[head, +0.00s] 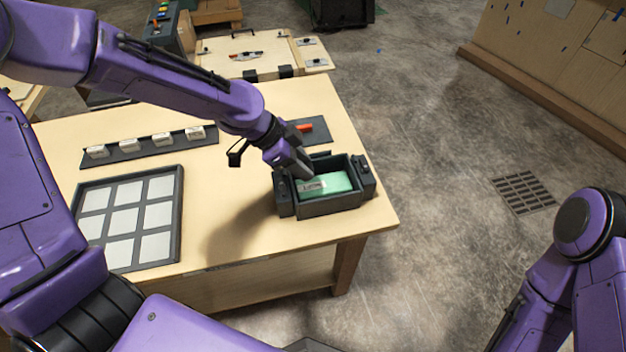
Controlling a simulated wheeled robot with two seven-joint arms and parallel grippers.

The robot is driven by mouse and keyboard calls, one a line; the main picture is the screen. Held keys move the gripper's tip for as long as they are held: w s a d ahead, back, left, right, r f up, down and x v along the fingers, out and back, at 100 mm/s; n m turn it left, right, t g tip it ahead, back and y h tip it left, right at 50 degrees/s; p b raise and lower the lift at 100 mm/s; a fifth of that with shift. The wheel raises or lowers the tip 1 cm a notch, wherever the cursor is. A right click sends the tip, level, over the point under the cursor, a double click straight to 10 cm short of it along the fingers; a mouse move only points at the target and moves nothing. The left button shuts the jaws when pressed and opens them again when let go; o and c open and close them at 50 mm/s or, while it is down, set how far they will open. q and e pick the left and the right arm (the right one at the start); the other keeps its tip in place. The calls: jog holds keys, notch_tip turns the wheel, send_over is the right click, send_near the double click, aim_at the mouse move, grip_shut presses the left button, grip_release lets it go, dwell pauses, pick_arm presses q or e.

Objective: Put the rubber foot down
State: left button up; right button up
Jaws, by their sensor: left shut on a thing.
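My left gripper (306,176) reaches down from the upper left into a dark open-topped box (331,206) near the table's right corner. Its fingers are shut, with the tips at the box's left inner side, just above or touching the pale green thing inside. The rubber foot is too small and dark to make out; what the fingers hold is hidden between them. The green thing (335,182) carries a small pale label at its left. My right arm shows at the lower right, with its gripper out of view.
The wooden table (235,215) also bears a dark tray of pale square tiles (125,218), a rail with several white blocks (129,144) and a dark plate with a red-orange piece (304,128). The table is bare between tray and box.

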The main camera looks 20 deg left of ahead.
aim_at(305, 163)
pick_arm(q)
jog(key=w+f, duration=0.1)
jog(key=w+d+f, duration=0.1)
jog(key=shift+f, duration=0.35)
jog(key=shift+d+f, duration=0.2)
jog(key=shift+f, duration=0.05)
jog(key=f+p, duration=0.1)
jog(key=f, duration=0.2)
jog(key=shift+d+f+p, duration=0.1)
jog(key=shift+d+p, duration=0.1)
jog(key=shift+p, duration=0.1)
jog(key=shift+w+a+f, duration=0.1)
jog(key=shift+w+f, duration=0.05)
jog(key=shift+w, duration=0.05)
jog(key=shift+s+f, duration=0.1)
jog(key=shift+s, duration=0.1)
jog(key=o, duration=1)
jog(key=shift+w, duration=0.1)
